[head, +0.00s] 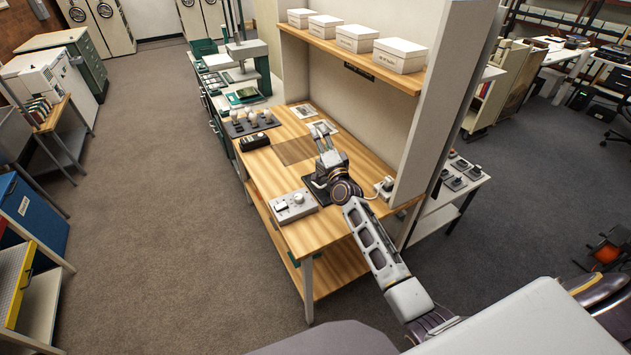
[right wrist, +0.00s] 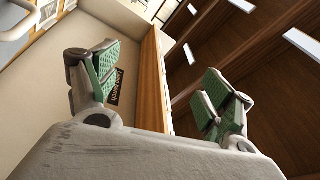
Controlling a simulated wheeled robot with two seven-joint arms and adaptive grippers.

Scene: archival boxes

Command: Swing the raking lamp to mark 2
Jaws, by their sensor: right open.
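My right gripper (head: 322,132) is open above the wooden workbench (head: 265,178), its arm coming in from the lower right. In the right wrist view its two green-padded fingers (right wrist: 165,70) stand wide apart with nothing between them. A dark flat base (head: 313,193) sits on the bench under my gripper and wrist, mostly covered by them. It may belong to the raking lamp, but I cannot make out a lamp head or arm. No numbered mark is readable. My left gripper is not in view.
A shelf (head: 345,58) with white boxes (head: 400,55) overhangs the bench's back. A white knobbed unit (head: 293,208) stands at the bench's front. A brown mat (head: 296,150), a black box (head: 255,141) and a dark tray of bulb-like items (head: 250,123) lie farther back.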

